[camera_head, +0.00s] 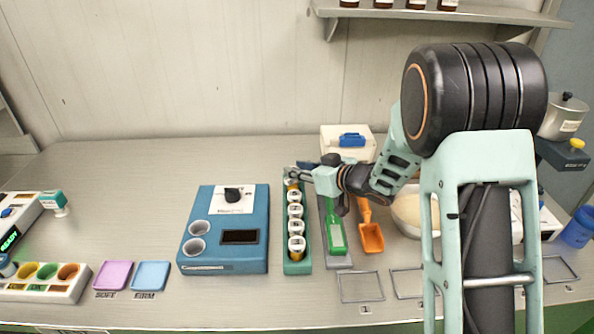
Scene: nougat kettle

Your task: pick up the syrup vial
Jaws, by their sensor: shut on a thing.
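A narrow green rack (297,267) stands near the middle of the table. It holds a row of small vials with white caps and amber bodies, such as the nearest vial (296,245). I cannot tell which one is the syrup vial by its label. I cannot tell whether that vial is clear of the rack.
A blue machine (225,258) with two round wells stands left of the rack. A grey tray with a green scoop (336,232) is close on its right, then an orange scoop (371,236). A white box (330,141) stands behind. The table's left back is clear.

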